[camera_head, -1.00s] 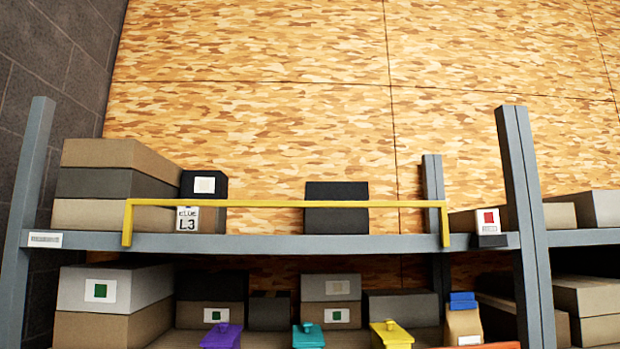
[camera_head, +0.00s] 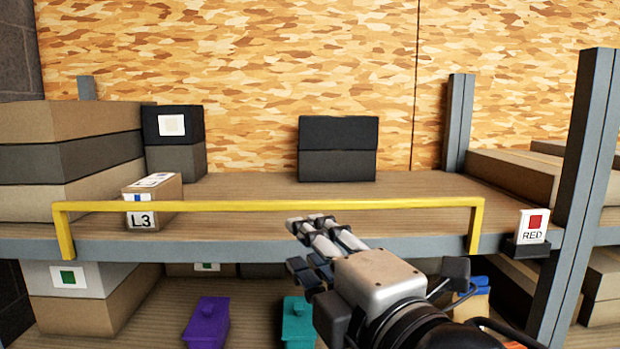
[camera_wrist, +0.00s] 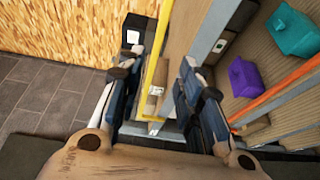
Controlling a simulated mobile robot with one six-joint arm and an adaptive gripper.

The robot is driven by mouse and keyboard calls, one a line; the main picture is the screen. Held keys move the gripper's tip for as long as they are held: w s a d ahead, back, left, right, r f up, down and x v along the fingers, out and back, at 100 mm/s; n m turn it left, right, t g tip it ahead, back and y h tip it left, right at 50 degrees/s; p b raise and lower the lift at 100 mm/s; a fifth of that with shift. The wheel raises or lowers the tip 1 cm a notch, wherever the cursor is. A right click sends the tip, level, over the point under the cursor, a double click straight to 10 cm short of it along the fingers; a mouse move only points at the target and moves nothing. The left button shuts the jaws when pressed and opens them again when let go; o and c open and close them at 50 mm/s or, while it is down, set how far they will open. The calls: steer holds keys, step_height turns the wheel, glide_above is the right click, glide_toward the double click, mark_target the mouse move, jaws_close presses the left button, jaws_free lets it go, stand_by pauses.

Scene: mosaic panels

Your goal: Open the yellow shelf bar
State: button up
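The yellow shelf bar (camera_head: 270,206) stands raised across the front of the upper shelf (camera_head: 240,190), with a bent leg at each end down to the grey front beam. My gripper (camera_head: 303,247) is in front of the bar, right of its middle, fingers pointing left. In the wrist view my gripper (camera_wrist: 158,68) is open, with a wide empty gap between its fingers. The yellow bar (camera_wrist: 154,75) runs lengthwise through that gap in the picture. I see no contact with the bar. My gripper and arm hide part of the shelf's front beam.
A small box labelled L3 (camera_head: 153,200) sits behind the bar's left part. Dark boxes (camera_head: 338,149) stand farther back. A RED sign (camera_head: 532,226) and a grey post (camera_head: 585,180) are right of the bar. Purple (camera_head: 208,322) and teal (camera_head: 298,322) containers are on the lower shelf.

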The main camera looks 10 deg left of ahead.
mark_target(269, 207)
steer(key=b+x, duration=0.1)
steer(key=x, duration=1.6)
steer(key=shift+s+a, duration=0.1)
steer(key=shift+a, duration=0.05)
steer(key=shift+c, duration=0.2)
jaws_close()
